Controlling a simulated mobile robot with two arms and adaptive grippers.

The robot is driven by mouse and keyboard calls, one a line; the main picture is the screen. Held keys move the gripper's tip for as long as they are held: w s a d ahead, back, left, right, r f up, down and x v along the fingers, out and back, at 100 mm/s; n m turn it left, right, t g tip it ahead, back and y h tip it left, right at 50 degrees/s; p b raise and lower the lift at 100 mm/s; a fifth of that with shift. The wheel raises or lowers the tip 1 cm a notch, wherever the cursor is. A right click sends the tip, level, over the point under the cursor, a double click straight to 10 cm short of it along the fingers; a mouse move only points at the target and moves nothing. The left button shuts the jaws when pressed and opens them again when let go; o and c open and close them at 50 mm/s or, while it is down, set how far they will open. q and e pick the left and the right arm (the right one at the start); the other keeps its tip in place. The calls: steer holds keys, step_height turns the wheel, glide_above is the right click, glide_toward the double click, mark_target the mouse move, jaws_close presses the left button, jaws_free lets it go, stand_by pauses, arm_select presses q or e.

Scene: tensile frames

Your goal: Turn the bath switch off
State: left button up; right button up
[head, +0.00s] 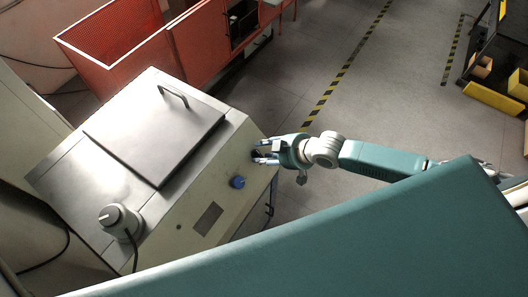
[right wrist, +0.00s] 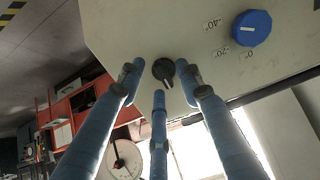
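The bath (head: 215,150) is a beige box with a sloped front and a metal lid (head: 155,130). Its switch (right wrist: 163,69), a small round black knob with a pale mark pointing downward in the picture, shows in the right wrist view. In the head view the gripper mostly hides it. My right gripper (head: 262,152) is at the right end of the front panel. In the right wrist view its blue fingers (right wrist: 159,82) are spread around the switch, with gaps; I cannot tell if any touches. My left gripper is not in view.
A blue dial (head: 237,182) with temperature marks sits beside the switch; it also shows in the right wrist view (right wrist: 252,28). A dark display (head: 208,218) and a corded white device (head: 118,221) are farther left. Red bins (head: 120,45) stand behind.

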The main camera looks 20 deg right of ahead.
steer(key=shift+s+d+r, duration=0.1)
steer(key=shift+r, duration=0.05)
steer(key=v, duration=1.1)
steer(key=shift+s+r, duration=0.2)
steer(key=shift+d, duration=0.1)
